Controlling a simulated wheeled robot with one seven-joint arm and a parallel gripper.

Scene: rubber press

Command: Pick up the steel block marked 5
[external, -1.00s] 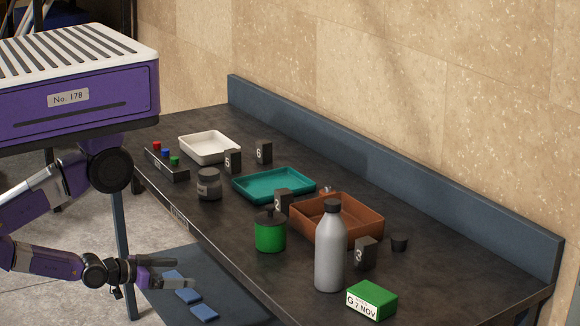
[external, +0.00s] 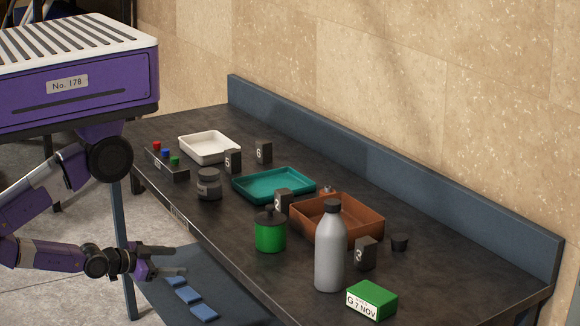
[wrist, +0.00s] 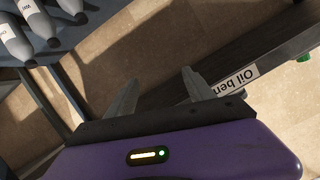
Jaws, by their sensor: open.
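The steel block marked 5 (external: 232,161) is a small dark upright block with a pale 5 on its face. It stands on the dark bench in the external view, between the white tray (external: 226,154) and the teal tray (external: 300,177). My gripper (external: 181,260) is open and empty. It is in front of the bench edge, lower than the bench top and well away from the block. In the wrist view its two fingers (wrist: 160,95) are spread with nothing between them, and the block does not show there.
Similar blocks marked 6 (external: 264,152) and 3 (external: 365,254) stand on the bench, with another block (external: 283,202) partly hidden by a green canister (external: 270,233). A grey jar (external: 209,185), brown tray (external: 364,232), bottle (external: 330,250) and button box (external: 168,166) stand around.

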